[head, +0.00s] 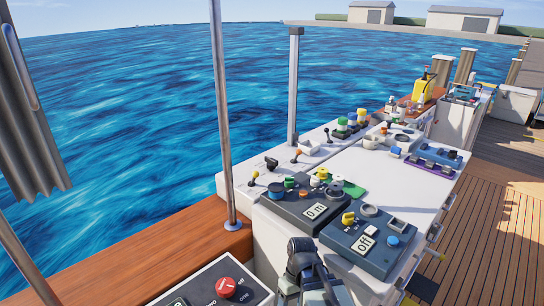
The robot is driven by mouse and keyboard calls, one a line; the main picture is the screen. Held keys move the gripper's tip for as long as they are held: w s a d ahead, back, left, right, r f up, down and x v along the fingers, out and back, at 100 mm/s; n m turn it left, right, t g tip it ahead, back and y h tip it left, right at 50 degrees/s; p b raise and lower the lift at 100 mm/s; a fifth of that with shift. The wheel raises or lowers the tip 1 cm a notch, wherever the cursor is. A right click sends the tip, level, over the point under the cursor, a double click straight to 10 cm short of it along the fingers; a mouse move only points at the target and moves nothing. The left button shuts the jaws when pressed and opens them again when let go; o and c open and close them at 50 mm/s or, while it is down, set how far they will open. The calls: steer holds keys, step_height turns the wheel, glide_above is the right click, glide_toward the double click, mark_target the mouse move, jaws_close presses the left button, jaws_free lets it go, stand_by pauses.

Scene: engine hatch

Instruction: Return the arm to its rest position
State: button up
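A dark grey, jointed part at the bottom middle edge looks like my gripper (305,272). It is small and partly cut off by the frame. Its fingers cannot be made out, so I cannot tell whether it is open or shut. It shows in front of the near end of the white console (400,200), just left of and below a dark panel reading "off" (366,240). I see nothing held in it.
A panel reading "0 m" (312,205) has several knobs. A box with a red dial (226,288) is at bottom left. A metal pole (222,120) and a grey post (294,90) rise nearby. Wooden deck (490,230) lies open at right; water at left.

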steer(key=s+d+f+m+g, duration=0.1)
steer(key=s+d+f+m, duration=0.2)
steer(key=s+f, duration=1)
steer(key=s+d+f+m+g+h, duration=0.1)
steer(key=s+d+f, duration=0.7)
steer(key=f, duration=1)
steer(key=s+m+g, duration=0.1)
steer(key=s, duration=0.3)
steer(key=shift+s+m+g, duration=0.3)
steer(key=shift+s+m, duration=0.05)
steer(key=shift+m, duration=0.05)
